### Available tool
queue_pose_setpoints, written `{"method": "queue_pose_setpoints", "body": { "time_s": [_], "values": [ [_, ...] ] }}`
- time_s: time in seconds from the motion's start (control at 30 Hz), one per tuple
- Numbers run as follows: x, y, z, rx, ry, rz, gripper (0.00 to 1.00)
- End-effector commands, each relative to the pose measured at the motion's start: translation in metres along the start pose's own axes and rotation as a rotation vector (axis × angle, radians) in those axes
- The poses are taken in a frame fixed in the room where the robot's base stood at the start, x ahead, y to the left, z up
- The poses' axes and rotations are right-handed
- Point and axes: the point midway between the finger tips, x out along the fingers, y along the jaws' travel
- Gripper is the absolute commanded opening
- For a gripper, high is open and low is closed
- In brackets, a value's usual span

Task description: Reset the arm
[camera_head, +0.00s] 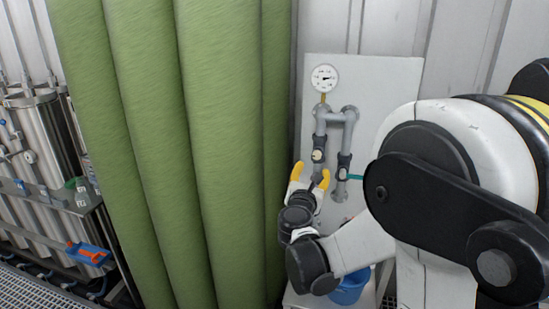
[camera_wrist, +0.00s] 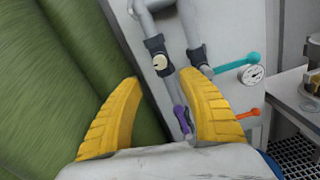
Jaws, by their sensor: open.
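My gripper (camera_head: 308,178) is open and empty, with yellow fingers, in front of the grey pipework on a pale panel (camera_head: 385,85). In the wrist view my gripper (camera_wrist: 160,112) shows its two fingers spread apart, with the panel and pipes beyond them. My white and black arm fills the right of the head view and hides part of the panel.
A green curtain (camera_head: 145,130) hangs left of the panel. A gauge (camera_head: 324,78) tops the pipes. A teal handle (camera_wrist: 235,63), a purple handle (camera_wrist: 181,119) and an orange handle (camera_wrist: 249,112) show. A blue bucket (camera_head: 349,289) stands below. Steel vessels (camera_head: 48,135) stand far left.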

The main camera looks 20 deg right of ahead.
Motion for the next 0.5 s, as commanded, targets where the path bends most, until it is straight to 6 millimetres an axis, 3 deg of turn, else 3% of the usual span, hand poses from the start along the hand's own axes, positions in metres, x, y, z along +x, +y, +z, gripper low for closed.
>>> {"method": "queue_pose_setpoints", "body": {
  "time_s": [0.13, 0.23, 0.37, 0.5],
  "values": [
    [-0.002, -0.002, 0.002, 0.037, 0.010, -0.007, 0.48],
    [-0.013, -0.011, 0.007, 0.187, 0.053, -0.037, 0.48],
    [-0.046, -0.033, 0.011, 0.579, 0.162, -0.137, 0.48],
    [-0.102, -0.055, 0.000, 1.085, 0.301, -0.318, 0.48]
  ]
}}
